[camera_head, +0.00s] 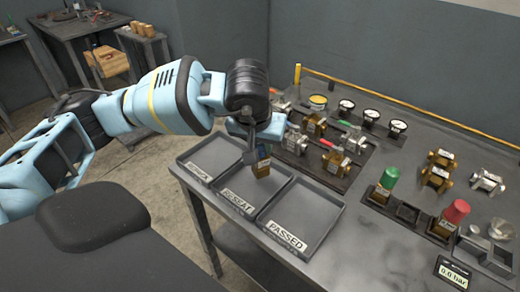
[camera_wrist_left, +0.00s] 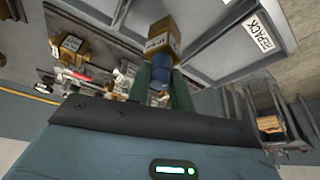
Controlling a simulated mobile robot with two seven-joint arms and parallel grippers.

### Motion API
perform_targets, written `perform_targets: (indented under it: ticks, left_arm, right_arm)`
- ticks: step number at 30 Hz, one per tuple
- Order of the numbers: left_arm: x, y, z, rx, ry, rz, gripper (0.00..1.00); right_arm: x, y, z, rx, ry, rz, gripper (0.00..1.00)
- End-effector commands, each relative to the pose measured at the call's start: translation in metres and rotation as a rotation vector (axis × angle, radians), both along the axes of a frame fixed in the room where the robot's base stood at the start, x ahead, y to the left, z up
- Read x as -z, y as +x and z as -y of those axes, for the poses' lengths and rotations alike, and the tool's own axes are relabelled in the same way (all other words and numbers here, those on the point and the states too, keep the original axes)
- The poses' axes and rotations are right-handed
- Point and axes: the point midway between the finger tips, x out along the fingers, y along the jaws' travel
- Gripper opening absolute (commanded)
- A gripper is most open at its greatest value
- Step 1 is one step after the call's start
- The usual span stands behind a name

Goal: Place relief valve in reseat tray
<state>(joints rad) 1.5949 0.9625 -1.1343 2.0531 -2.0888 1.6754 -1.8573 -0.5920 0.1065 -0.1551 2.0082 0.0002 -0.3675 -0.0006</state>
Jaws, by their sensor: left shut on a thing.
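The relief valve (camera_head: 261,168) has a brass body with a white label, and a blue cap shows in the left wrist view (camera_wrist_left: 160,38). My left gripper (camera_head: 259,154) is shut on it, and in the wrist view its fingers (camera_wrist_left: 160,82) close around the blue cap. The valve hangs brass end down over the reseat tray (camera_head: 243,185), the middle of three grey trays. Whether its lower end touches the tray floor cannot be told. The tray looks otherwise empty. My right gripper is not in view.
The passed tray (camera_head: 312,212) is to the right and the repack tray (camera_head: 207,158) to the left; both look empty. Behind stand a rack of valves (camera_head: 335,160) and several gauges (camera_head: 371,115). Valves with green (camera_head: 389,178) and red (camera_head: 456,211) caps stand at right.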

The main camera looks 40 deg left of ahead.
Motion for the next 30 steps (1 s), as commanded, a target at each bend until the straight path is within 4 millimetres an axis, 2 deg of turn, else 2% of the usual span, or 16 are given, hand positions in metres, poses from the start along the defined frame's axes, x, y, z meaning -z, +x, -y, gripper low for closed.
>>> perform_targets:
  ticks: [11,19,30]
  left_arm:
    - [0.000,0.012,-0.008,-0.002,0.000,0.003,0.00]
    - [0.032,0.012,-0.009,-0.001,0.000,0.003,0.00]
    - [0.038,0.012,-0.008,-0.001,0.000,0.003,0.00]
  right_arm:
    - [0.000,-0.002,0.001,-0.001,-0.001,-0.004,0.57]
    - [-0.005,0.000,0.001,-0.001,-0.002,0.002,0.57]
    - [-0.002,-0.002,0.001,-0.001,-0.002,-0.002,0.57]
